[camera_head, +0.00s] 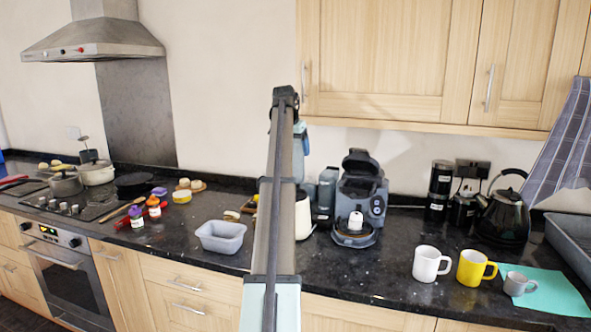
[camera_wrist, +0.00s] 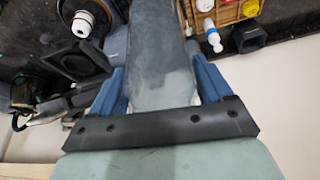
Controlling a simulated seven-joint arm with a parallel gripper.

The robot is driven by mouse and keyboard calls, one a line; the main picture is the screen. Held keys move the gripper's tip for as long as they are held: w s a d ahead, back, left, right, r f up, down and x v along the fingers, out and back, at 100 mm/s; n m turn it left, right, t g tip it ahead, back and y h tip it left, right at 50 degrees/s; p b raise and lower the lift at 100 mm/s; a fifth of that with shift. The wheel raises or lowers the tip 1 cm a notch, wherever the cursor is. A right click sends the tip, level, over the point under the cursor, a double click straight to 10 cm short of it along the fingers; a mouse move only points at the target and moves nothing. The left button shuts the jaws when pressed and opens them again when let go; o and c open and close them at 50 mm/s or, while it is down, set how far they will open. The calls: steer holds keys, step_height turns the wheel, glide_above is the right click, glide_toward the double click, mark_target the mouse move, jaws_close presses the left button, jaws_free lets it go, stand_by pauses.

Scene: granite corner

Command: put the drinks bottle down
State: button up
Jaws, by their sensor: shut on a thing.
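The drinks bottle (camera_wrist: 160,60) is a grey, smooth-sided body in the wrist view, between the two blue fingers of my gripper (camera_wrist: 158,88). My gripper is shut on it. Its far end runs out of the top of that view, so its base and any contact with the worktop cannot be seen. In the head view my own arm stands in the middle and hides most of the gripper and the bottle; only a light-blue part beside the arm shows, in front of the wall.
A grey tub (camera_head: 221,236) is to the left. A white mug (camera_head: 430,263) and yellow mug (camera_head: 473,267) stand right. Dark worktop (camera_head: 385,255) is clear between machine and mugs.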

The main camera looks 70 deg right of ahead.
mark_target(296, 163)
steer(key=shift+f, duration=3.05)
steer(key=o, duration=1)
steer(key=v, duration=1.2)
